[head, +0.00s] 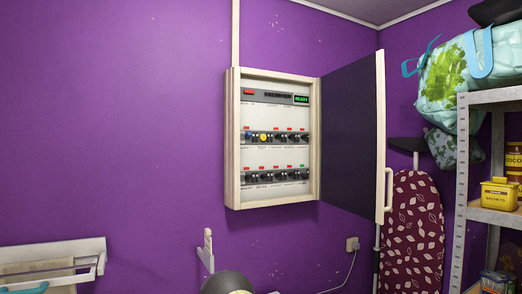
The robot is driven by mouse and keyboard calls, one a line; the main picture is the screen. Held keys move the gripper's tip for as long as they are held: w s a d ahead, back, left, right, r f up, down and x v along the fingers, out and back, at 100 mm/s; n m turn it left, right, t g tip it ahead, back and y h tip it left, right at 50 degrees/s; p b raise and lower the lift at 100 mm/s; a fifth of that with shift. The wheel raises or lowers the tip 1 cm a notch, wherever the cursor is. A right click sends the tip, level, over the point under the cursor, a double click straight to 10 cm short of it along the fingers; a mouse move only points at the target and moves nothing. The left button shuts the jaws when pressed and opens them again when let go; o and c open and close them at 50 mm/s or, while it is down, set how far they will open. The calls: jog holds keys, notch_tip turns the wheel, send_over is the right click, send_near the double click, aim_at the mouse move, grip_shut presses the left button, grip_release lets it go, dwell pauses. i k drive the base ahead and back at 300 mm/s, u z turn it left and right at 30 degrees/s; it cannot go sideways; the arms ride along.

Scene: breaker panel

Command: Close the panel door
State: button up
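The breaker panel (233,150) is a light wooden box on the purple wall, in the middle of the head view. Its door (350,130) stands wide open, hinged on the box's right side and swung out to the right. The door's dark inner face shows, with a pale edge. A pale handle (388,190) is on the door's free edge, low down. Inside the box are two rows of dark switches and a green lit display (301,99). My gripper is not in view.
A metal shelf (462,180) with bags and a yellow box (499,194) stands at the right. A patterned ironing board (412,230) leans behind the door's free edge. A white rack (85,255) is at lower left. A dark rounded object (228,283) shows at the bottom.

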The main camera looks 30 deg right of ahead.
aim_at(351, 170)
jog(key=z, duration=1.15)
jog(key=i, duration=0.55)
jog(key=z, duration=0.75)
